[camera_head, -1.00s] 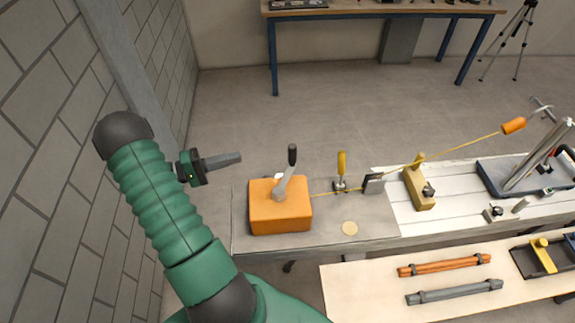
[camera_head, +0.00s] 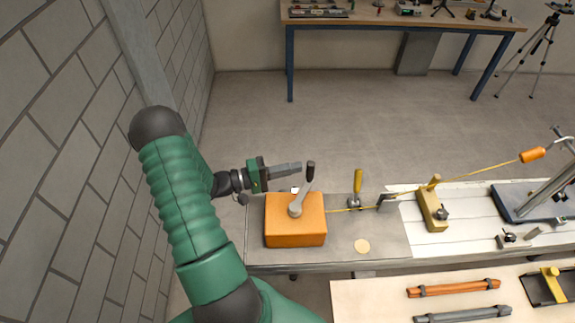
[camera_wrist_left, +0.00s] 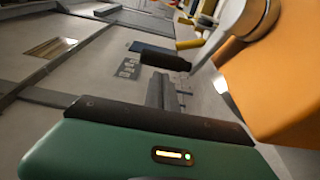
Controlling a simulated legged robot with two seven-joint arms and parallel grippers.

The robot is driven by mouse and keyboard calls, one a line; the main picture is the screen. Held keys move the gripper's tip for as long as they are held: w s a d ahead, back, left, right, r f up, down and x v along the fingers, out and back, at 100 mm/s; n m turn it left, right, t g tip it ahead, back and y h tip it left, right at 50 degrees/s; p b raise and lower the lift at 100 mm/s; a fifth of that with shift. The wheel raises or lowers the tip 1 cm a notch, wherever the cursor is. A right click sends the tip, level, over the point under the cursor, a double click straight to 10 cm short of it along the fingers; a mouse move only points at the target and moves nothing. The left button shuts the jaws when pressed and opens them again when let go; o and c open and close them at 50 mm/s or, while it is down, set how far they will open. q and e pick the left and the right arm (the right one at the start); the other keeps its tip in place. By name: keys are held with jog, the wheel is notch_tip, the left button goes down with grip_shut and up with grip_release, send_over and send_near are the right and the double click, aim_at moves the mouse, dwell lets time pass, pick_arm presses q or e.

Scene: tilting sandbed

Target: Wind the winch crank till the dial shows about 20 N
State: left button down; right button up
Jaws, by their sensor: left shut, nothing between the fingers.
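The orange winch box (camera_head: 290,236) stands at the left end of the bench. Its grey crank arm (camera_head: 302,197) leans up to a black knob (camera_head: 311,171). My left gripper (camera_head: 300,167) is shut and empty, its fingertips pointing right, just left of the knob; I cannot tell whether they touch. In the left wrist view, the knob (camera_wrist_left: 166,59) is beyond the grey fingers (camera_wrist_left: 158,92), with the orange box (camera_wrist_left: 275,90) to the right. A yellow line (camera_head: 410,194) runs right from the winch. I cannot make out a dial reading. My right gripper is not in view.
A yellow-handled lever (camera_head: 357,183), a small dark upright plate (camera_head: 388,203) and a tan block (camera_head: 432,210) stand along the line. A round tan disc (camera_head: 362,246) lies on the bench. A brick wall (camera_head: 60,150) is left of my arm.

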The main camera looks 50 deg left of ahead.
pick_arm(q)
jog(key=d+m+h, duration=0.1)
jog(key=w+d+m+g+h+p, duration=0.1)
jog(key=shift+w+r+h, duration=0.2)
jog(key=shift+h, duration=0.2)
jog(key=shift+a+f, duration=0.1)
jog(key=shift+a, duration=0.15)
jog(key=shift+d, duration=0.1)
